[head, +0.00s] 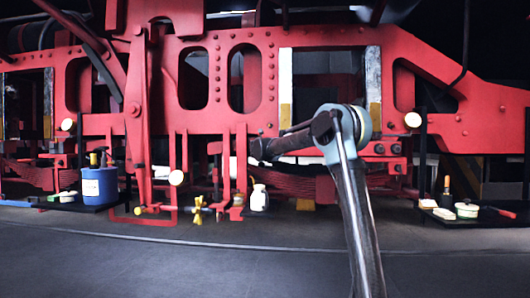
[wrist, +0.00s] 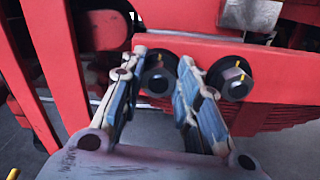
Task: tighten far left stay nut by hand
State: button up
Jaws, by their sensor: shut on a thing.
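My gripper (wrist: 162,62) has its two blue-padded fingers on either side of a dark stay nut (wrist: 158,80), the left one of a pair on the red frame. The fingers are shut on this nut. In the head view my gripper (head: 256,149) reaches left against the red frame, and the held nut cannot be made out there.
The red locomotive frame (head: 210,118) fills the background. A blue container (head: 99,186) stands on a left shelf, and a right shelf holds small tins (head: 466,210). The grey floor (head: 200,265) in front is clear.

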jog(key=shift+d+f+m, duration=0.15)
jog(key=shift+f+m, duration=0.1)
jog(key=shift+m, duration=3.4)
jog(key=shift+d+f+m, duration=0.15)
jog(key=shift+f+m, duration=0.1)
jog(key=shift+m, duration=3.45)
jog(key=shift+d+f+m, duration=0.15)
jog(key=shift+f+m, duration=0.1)
jog(key=shift+m, duration=3.4)
jog(key=o, duration=1.1)
jog(key=shift+a, duration=0.1)
jog(key=shift+c, duration=0.2)
jog(key=shift+s, duration=0.1)
jog(key=s, duration=1.1)
jog(key=shift+s+a, duration=0.2)
jog(key=shift+s, duration=0.1)
